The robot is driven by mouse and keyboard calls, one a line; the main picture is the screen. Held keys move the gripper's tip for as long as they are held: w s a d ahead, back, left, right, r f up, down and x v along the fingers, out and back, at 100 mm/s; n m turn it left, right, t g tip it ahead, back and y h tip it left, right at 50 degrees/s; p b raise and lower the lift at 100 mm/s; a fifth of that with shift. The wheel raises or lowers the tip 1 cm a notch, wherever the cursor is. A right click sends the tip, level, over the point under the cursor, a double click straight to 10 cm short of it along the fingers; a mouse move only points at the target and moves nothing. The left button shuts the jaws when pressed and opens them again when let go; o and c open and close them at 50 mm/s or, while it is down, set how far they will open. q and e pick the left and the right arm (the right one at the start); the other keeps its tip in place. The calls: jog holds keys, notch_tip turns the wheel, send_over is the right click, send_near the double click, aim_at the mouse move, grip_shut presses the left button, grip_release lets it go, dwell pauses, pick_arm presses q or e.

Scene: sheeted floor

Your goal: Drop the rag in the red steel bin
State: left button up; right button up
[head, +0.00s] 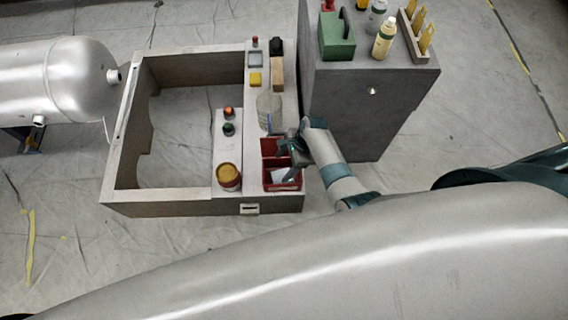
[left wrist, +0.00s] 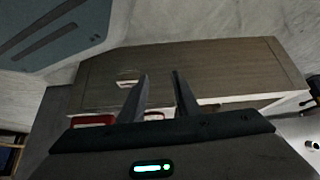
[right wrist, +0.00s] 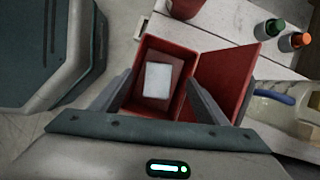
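The red steel bin (head: 268,186) stands on the right arm of the bench in the head view, its red lid (right wrist: 226,78) swung open. The right wrist view looks down into the open bin (right wrist: 148,50). A pale, flat, rectangular piece, apparently the rag (right wrist: 158,80), lies inside; it also shows as a white patch in the head view (head: 280,175). My right gripper (right wrist: 160,88) is over the bin, fingers apart and holding nothing. My left gripper (left wrist: 160,82) is open and empty, facing the bench's front side; it is not visible in the head view.
The bench frame (head: 160,208) surrounds an open gap. An amber jar (head: 228,177) and two small capped bottles stand left of the bin. A dark cabinet (head: 350,110) with a green box (head: 337,42) and bottles stands behind at right. A metal tank (head: 60,80) lies left.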

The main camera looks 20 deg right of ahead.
jog(key=shift+r, duration=0.1)
pick_arm(q)
jog(key=s+p, duration=0.1)
jog(key=s, duration=0.1)
jog(key=s+a+f+p, duration=0.1)
jog(key=shift+s+g+p, duration=0.25)
jog(key=shift+g+p, duration=0.05)
pick_arm(e)
jog(key=v, duration=1.7)
pick_arm(q)
jog(key=shift+d+r, duration=0.1)
jog(key=shift+d, duration=0.05)
pick_arm(e)
jog(key=shift+d, duration=0.15)
